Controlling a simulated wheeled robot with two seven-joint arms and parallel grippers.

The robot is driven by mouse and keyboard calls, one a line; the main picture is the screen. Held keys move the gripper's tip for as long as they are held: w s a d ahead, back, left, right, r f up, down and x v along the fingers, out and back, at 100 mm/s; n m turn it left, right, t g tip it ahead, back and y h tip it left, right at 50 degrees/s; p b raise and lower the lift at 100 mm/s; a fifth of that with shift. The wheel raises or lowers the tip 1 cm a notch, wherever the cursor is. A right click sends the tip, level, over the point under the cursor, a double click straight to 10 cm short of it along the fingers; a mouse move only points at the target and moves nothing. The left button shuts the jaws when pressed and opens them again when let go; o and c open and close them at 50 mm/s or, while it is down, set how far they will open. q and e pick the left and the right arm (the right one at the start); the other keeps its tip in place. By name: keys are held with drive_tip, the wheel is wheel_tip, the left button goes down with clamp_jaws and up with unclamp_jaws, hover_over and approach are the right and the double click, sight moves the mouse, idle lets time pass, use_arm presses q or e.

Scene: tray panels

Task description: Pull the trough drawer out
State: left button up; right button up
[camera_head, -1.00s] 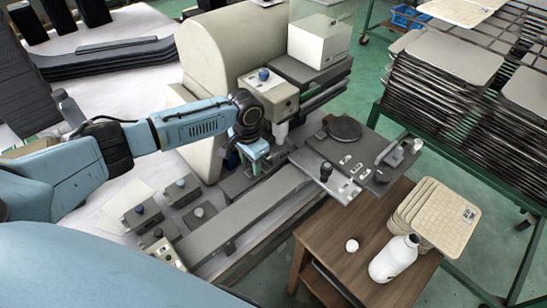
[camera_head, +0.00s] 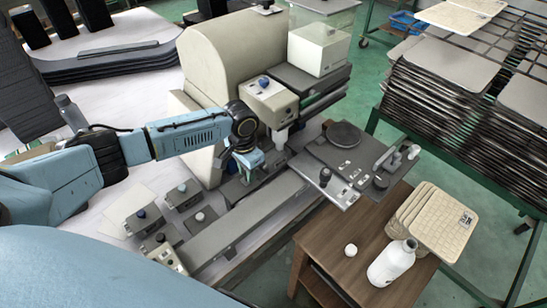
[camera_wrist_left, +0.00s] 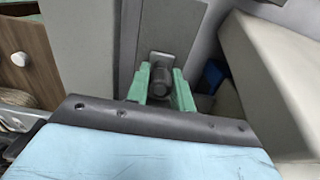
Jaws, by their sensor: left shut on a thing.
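My left gripper (camera_head: 250,164) is at the side of the grey machine bed, low in front of the beige housing. In the left wrist view its two green fingers (camera_wrist_left: 161,88) are shut on a round grey knob (camera_wrist_left: 160,82). The knob stands on a small metal plate (camera_wrist_left: 162,59) on a grey panel (camera_wrist_left: 126,50), which I take to be the trough drawer's front. In the head view the gripper hides the knob, and I cannot tell how far out the drawer is. My right gripper is not in view.
The long grey rail (camera_head: 240,222) runs beside the gripper. Small switch boxes (camera_head: 183,194) sit to its left. The beige housing (camera_head: 222,70) stands behind.

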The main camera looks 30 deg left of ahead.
use_arm(q)
drive_tip(key=shift+s+a+p, duration=0.3)
drive_tip(key=shift+s+p, duration=0.35)
drive_tip(key=shift+s, duration=0.05)
drive_tip(key=shift+s+a+p, duration=0.3)
drive_tip(key=shift+s+p, duration=0.3)
drive_tip(key=shift+s, duration=0.1)
drive_tip(key=shift+s+a+p, duration=0.3)
drive_tip(key=shift+s+p, duration=0.35)
drive_tip(key=shift+s, duration=0.05)
drive_tip(key=shift+s+a+p, duration=0.15)
drive_tip(key=shift+s+p, duration=0.3)
drive_tip(key=shift+p, duration=0.1)
drive_tip(key=shift+s+a+p, duration=0.25)
drive_tip(key=shift+s+p, duration=0.3)
drive_tip(key=shift+s, duration=0.1)
drive_tip(key=shift+s+a+p, duration=0.3)
drive_tip(key=shift+s+p, duration=0.2)
drive_tip(key=shift+s, duration=0.1)
drive_tip(key=shift+s+a+p, duration=0.25)
drive_tip(key=shift+s+p, duration=0.3)
drive_tip(key=shift+s, duration=0.1)
drive_tip(key=o, duration=0.7)
drive_tip(key=shift+c, duration=0.2)
